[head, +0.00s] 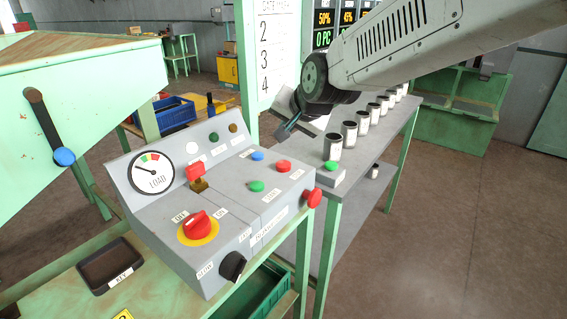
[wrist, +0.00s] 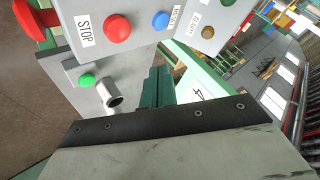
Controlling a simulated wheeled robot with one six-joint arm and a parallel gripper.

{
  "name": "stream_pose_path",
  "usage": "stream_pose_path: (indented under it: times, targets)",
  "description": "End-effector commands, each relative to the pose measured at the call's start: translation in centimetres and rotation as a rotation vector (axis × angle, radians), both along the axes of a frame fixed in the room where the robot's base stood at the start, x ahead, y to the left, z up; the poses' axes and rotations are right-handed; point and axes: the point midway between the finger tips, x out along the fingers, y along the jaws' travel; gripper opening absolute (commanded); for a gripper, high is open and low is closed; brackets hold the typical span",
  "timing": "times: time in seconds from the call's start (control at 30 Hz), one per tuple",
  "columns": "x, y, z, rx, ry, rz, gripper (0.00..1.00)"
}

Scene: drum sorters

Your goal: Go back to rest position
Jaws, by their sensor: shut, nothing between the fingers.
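My arm reaches in from the upper right in the head view. My gripper (head: 287,130) hangs at its end, behind the grey control panel (head: 225,240) and left of the row of cans. In the wrist view its dark green fingers (wrist: 157,86) are together, with nothing seen between them. The gripper looks apart from the panel and its buttons.
The panel carries a red rotary switch (head: 197,224), a load gauge (head: 151,172) and a red side button (head: 312,198). A green button (head: 331,166) and several cans (head: 349,134) stand on the grey table. A green hopper (head: 70,95) is at left. Floor at right is clear.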

Motion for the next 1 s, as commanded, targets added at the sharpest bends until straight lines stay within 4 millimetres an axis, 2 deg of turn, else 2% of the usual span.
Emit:
stream_pose_path:
  times: [0.47, 0.57, 0.67, 0.77, 1.0]
  targets:
    - [0.0, 0.0, 0.0, -0.003, -0.001, 0.003, 0.0]
    - [-0.6, -0.1, -0.6, -0.041, 0.021, 0.037, 0.0]
    - [-2.8, -0.9, -3.0, -0.13, 0.107, 0.111, 0.0]
    - [-6.9, -3.3, -4.4, -0.237, 0.21, 0.206, 0.0]
    - [-18.6, -13.2, -4.3, -0.43, 0.435, 0.364, 0.0]
